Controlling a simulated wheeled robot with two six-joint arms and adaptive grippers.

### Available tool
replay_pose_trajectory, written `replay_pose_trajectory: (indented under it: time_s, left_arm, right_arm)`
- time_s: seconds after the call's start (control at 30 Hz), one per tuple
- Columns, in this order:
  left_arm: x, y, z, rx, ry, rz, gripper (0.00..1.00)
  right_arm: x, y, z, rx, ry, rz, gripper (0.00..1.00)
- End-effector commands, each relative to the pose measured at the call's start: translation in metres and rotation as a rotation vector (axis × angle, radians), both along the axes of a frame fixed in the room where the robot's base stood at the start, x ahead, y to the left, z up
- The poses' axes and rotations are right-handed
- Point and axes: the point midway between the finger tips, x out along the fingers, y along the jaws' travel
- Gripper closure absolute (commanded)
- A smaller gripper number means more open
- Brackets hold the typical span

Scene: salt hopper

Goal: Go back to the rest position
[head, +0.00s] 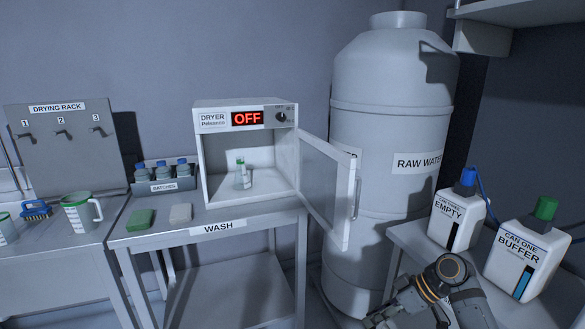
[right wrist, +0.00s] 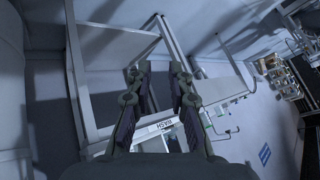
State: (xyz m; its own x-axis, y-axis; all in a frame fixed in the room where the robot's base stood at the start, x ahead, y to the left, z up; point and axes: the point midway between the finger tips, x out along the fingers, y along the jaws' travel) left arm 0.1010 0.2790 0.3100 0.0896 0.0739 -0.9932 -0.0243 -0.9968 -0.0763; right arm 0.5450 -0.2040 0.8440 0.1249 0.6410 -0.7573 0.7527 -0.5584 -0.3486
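My right arm enters at the bottom right of the head view, and its right gripper (head: 385,314) is low, in front of the raw water tank and beside the right-hand table, partly cut off by the picture's edge. In the right wrist view, the right gripper (right wrist: 160,78) has its two fingers apart with nothing between them. Beyond the fingers is the wash table (right wrist: 105,132), seen from an odd angle. My left gripper is in neither view.
The dryer (head: 212,121) reads OFF; its door (head: 328,188) stands open and a small bottle (head: 242,174) is inside. The tank (head: 385,115) stands behind. The EMPTY can (head: 452,222) and CAN ONE BUFFER (head: 520,260) stand on the right-hand table. A jug (head: 78,215) is left.

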Motion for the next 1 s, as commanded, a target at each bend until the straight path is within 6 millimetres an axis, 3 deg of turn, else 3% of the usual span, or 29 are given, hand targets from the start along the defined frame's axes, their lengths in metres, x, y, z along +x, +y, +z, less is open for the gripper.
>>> replay_pose_trajectory:
  time_s: [0.03, 0.1, 0.2, 0.43, 0.8, 1.0]
  left_arm:
    - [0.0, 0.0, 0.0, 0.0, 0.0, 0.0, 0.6]
    - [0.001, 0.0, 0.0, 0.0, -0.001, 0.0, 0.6]
    - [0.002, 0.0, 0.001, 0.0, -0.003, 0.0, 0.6]
    - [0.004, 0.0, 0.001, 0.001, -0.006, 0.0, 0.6]
    - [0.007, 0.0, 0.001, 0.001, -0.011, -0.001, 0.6]
    - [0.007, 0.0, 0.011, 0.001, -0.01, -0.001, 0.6]
  right_arm:
    - [-0.028, 0.009, -0.041, -0.076, 0.048, -0.058, 0.8]
    - [-0.061, 0.013, -0.079, -0.179, 0.082, -0.16, 0.8]
    - [-0.101, 0.011, -0.109, -0.289, 0.101, -0.295, 0.8]
    - [-0.163, -0.004, -0.125, -0.428, 0.1, -0.522, 0.8]
    - [-0.23, -0.036, -0.106, -0.563, 0.065, -0.803, 0.8]
    - [-0.218, -0.042, -0.148, -0.574, 0.086, -0.806, 0.8]
